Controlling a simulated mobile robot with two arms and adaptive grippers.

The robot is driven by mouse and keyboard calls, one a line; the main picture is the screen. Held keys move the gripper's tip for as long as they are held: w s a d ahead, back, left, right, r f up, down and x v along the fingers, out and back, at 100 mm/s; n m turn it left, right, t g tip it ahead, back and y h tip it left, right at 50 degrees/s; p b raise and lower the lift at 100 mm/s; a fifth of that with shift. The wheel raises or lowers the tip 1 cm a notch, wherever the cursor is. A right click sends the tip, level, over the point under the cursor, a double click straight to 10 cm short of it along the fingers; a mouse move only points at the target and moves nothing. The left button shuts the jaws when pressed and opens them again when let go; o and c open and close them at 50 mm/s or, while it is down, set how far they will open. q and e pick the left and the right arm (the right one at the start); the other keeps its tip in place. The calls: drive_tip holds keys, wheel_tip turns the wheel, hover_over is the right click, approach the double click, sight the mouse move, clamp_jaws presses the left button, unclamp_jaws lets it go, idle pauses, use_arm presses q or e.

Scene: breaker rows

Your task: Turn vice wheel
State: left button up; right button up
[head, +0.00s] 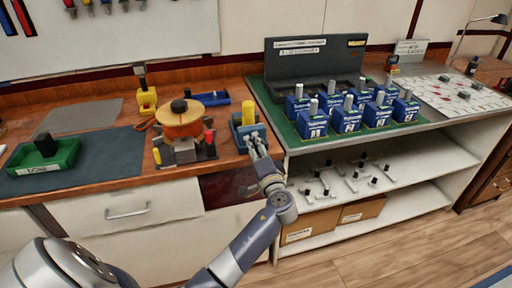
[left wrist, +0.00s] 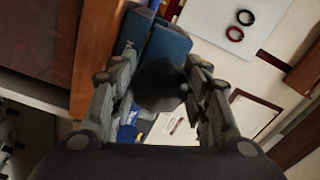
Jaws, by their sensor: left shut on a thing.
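The blue vice (head: 243,126) is fixed at the front right edge of the wooden bench, with a yellow cylinder (head: 249,114) at its top. My left gripper (head: 257,148) is at the front of the vice, with its arm reaching up from below. In the left wrist view, the dark, faceted vice wheel (left wrist: 158,86) sits between the two fingers of my left gripper (left wrist: 157,98), and they are shut on it. The blue vice body (left wrist: 165,45) shows behind the wheel. In the head view the gripper hides the wheel. My right gripper is not in view.
A machine with an orange round top (head: 181,124) stands left of the vice. A green tray (head: 62,160) lies farther left. Several blue boxes (head: 347,120) stand on the green-topped shelf unit to the right. The wooden floor (head: 400,235) in front is clear.

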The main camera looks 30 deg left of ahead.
use_arm(q)
drive_tip(key=o, duration=1.1)
drive_tip(key=v, duration=1.2)
